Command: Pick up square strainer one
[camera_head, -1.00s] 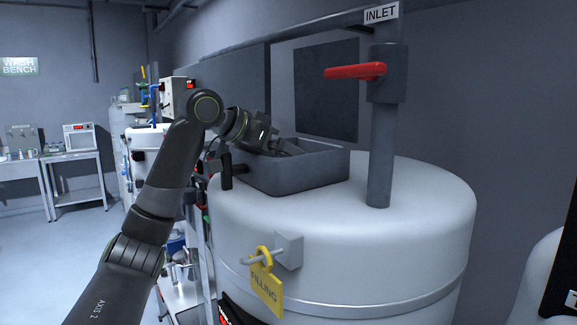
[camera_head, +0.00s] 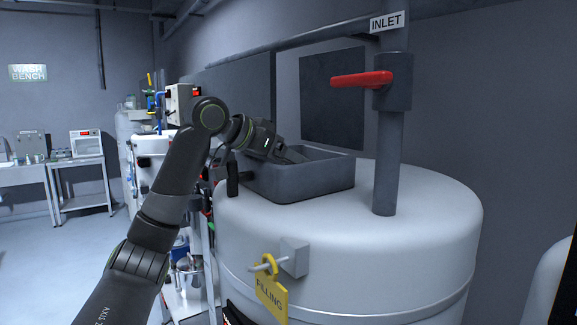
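A dark grey square box (camera_head: 300,183), which may be the square strainer, sits on top of the white tank (camera_head: 350,235). A dark handle (camera_head: 232,175) shows at its left side. My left arm comes in from the lower left, and its gripper (camera_head: 292,155) reaches over the box's left rim, pointing down into the opening. The fingertips are small and partly hidden by the box, so I cannot tell whether they are open or shut, or touch anything. The inside of the box is mostly hidden. My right gripper is not in view.
A grey inlet pipe with a red lever (camera_head: 362,80) stands just right of the box. A yellow FILLING tag (camera_head: 270,298) hangs on the tank's front. A wash bench (camera_head: 25,175) stands far left, with open floor before it.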

